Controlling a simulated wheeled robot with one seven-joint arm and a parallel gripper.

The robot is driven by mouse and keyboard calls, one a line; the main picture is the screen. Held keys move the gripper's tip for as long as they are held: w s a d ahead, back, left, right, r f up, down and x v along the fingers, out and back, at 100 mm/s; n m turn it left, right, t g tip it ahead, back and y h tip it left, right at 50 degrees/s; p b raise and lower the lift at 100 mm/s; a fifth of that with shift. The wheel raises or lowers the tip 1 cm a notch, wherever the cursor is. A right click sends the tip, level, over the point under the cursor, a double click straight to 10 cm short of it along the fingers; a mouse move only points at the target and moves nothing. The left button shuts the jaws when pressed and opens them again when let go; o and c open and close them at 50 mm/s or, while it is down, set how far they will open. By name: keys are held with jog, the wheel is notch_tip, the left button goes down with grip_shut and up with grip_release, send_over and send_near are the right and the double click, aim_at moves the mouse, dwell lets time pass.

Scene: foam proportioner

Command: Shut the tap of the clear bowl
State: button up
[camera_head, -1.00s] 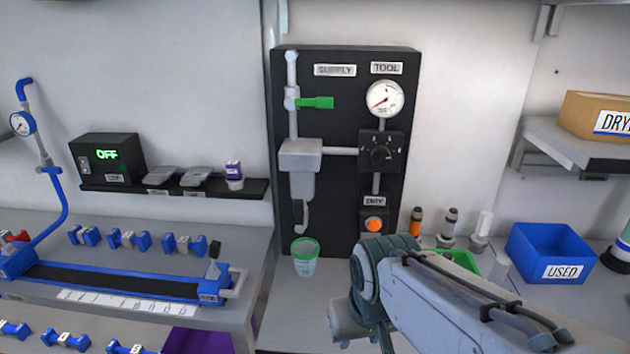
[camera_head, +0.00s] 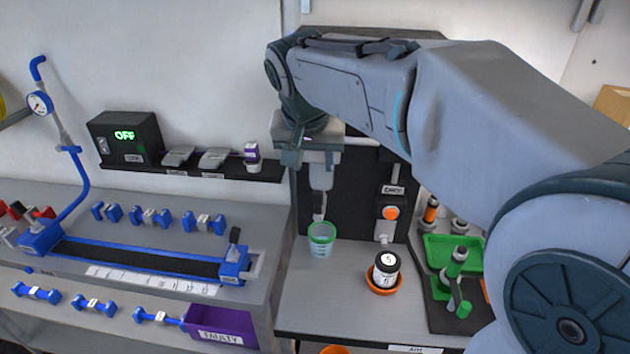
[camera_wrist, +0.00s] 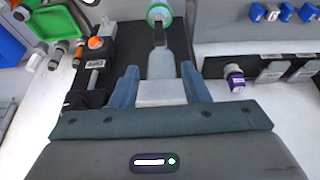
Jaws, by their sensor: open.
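The clear bowl (camera_head: 321,177) hangs under a grey head (camera_head: 327,156) on the black panel. In the wrist view the bowl (camera_wrist: 161,64) lies ahead, with its slim dark tap (camera_wrist: 160,36) beyond it. The tap (camera_head: 319,206) also shows in the head view, pointing down above a green-rimmed cup (camera_head: 321,240). I cannot tell the tap's setting. My gripper (camera_wrist: 160,68) is open and empty, its two blue-grey fingers apart on either side of the grey head in the wrist view. In the head view my arm hides the fingers and the upper panel.
A green tray (camera_head: 452,252) and a green-topped post (camera_head: 456,262) are further right. A black shelf (camera_head: 205,171) is at left. The bench front between cup and jar is clear.

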aim_at(318, 193)
jog(key=p+x, duration=0.1)
jog(key=x, duration=1.2)
jog(key=shift+f, duration=0.1)
grip_shut()
